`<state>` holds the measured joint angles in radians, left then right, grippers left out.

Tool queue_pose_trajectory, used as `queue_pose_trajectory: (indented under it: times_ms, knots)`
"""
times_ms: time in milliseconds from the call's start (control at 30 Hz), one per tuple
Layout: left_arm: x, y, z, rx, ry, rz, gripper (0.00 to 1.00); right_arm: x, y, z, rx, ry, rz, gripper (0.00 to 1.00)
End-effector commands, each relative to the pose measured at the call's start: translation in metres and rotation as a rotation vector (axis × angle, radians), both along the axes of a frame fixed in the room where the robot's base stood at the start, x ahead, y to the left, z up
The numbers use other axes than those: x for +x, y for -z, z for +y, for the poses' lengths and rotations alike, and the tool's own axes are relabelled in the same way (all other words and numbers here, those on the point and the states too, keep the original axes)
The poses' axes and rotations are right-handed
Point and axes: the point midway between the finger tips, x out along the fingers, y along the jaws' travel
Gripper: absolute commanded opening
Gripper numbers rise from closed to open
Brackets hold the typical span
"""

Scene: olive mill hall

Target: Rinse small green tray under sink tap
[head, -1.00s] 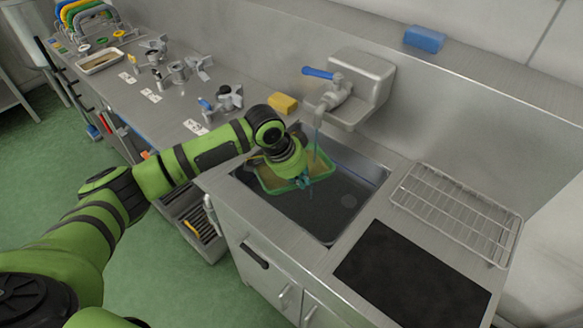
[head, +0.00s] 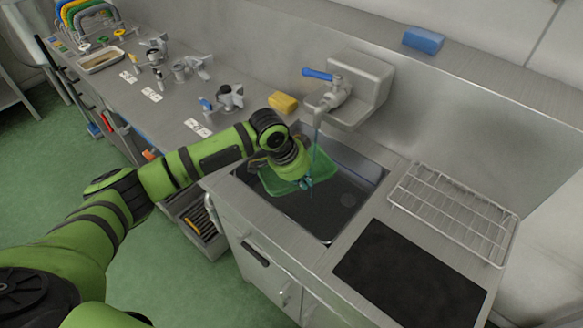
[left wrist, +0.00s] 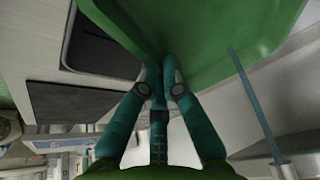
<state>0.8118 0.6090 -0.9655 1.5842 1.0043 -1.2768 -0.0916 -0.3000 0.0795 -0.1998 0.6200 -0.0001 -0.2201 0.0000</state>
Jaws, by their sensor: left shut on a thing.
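The small green tray (head: 275,184) is in the head view, held over the left part of the sink basin (head: 335,215). My left gripper (head: 305,183) is shut on its edge, and the left wrist view shows the fingers (left wrist: 158,88) meeting at the tray (left wrist: 205,25). The sink tap (head: 335,92) with a blue lever stands at the back of the basin. A thin stream of water (head: 316,140) falls from it close to the tray and gripper, and also shows in the left wrist view (left wrist: 250,95). My right gripper is not in view.
A wire rack (head: 455,212) and a black mat (head: 410,272) lie right of the sink. A yellow sponge (head: 283,102) sits behind it, and a blue sponge (head: 423,40) on the back ledge. Metal valve parts (head: 190,68) stand on the counter at left.

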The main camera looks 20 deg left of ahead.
Motion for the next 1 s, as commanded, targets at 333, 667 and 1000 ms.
queue_pose_trajectory:
  times_ms: [333, 667, 1000]
  knots:
    - [-0.027, -0.005, 0.005, 0.000, 0.001, 0.000, 0.00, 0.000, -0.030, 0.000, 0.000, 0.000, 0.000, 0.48]
    - [-0.053, -0.005, 0.010, 0.000, 0.001, 0.000, 0.00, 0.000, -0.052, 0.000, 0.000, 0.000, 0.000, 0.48]
    - [-0.076, -0.003, 0.013, 0.000, 0.001, -0.001, 0.00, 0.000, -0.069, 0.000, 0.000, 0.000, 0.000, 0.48]
